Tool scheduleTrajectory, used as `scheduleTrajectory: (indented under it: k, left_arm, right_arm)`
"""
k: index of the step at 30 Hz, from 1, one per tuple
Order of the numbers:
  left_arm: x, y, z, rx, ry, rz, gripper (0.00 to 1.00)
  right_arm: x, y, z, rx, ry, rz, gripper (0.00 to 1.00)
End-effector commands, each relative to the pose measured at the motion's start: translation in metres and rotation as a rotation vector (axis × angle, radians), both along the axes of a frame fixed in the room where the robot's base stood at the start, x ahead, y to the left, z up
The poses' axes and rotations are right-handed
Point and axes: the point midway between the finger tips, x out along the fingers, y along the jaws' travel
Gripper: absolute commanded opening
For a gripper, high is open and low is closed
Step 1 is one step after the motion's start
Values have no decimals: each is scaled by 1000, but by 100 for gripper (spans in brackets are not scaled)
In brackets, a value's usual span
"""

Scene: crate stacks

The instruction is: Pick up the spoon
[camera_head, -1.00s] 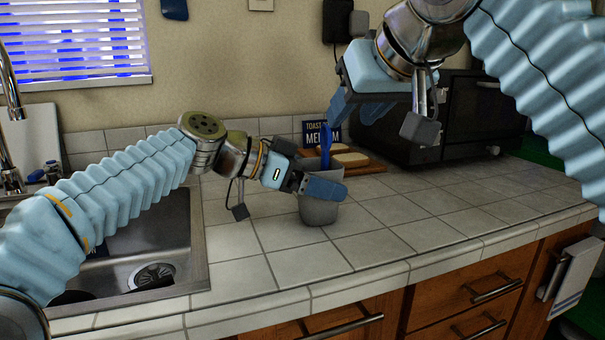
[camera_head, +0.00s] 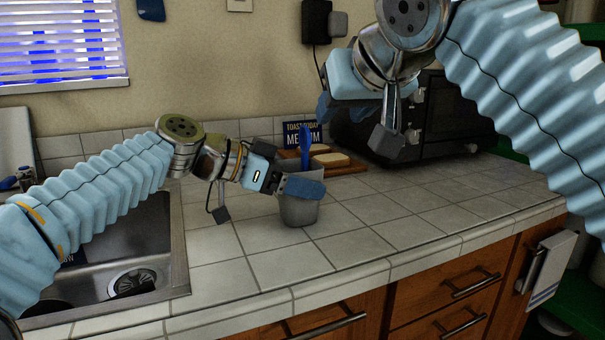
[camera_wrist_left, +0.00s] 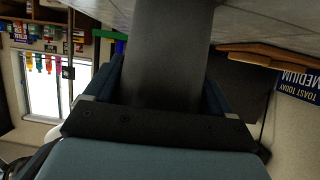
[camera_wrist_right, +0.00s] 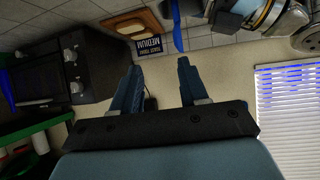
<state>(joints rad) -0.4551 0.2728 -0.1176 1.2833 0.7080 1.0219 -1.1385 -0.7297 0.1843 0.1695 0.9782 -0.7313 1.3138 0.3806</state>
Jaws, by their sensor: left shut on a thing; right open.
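A blue spoon (camera_head: 305,146) stands upright in a grey cup (camera_head: 299,213) on the tiled counter; its lower part is hidden inside. My left gripper (camera_head: 300,188) is shut on the cup, with a finger across its upper side. In the left wrist view the dark cup (camera_wrist_left: 165,50) fills the space between the fingers. My right gripper (camera_head: 338,112) is open and empty, above and to the right of the spoon. In the right wrist view the spoon (camera_wrist_right: 177,25) shows beyond the open fingers (camera_wrist_right: 156,62), nearer the right one, with no contact visible.
Behind the cup are a wooden board with bread (camera_head: 332,160) and a toast sign (camera_head: 300,134). A dark toaster oven (camera_head: 445,120) stands at the back right. The sink (camera_head: 120,265) is at left. The counter right of the cup (camera_head: 410,205) is clear.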

Motion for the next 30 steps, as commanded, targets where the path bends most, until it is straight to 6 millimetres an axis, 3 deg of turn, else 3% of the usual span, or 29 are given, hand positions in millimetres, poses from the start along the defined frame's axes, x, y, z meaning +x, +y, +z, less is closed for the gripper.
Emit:
scheduleTrajectory:
  k: [3,7,12,20,30]
  left_arm:
    - [0,0,0,0,0,0,52]
    - [0,0,0,0,0,0,52]
    - [0,0,0,-1,0,0,52]
    - [0,0,0,-1,0,0,52]
    - [0,0,0,-1,0,0,52]
  right_arm:
    - [11,-17,-1,30,-150,-114,44]
    - [13,-24,-5,77,-340,-149,44]
    - [-1,-11,-27,132,-496,-55,44]
    - [-20,12,-61,174,-539,89,44]
    - [31,34,-63,178,-539,101,44]
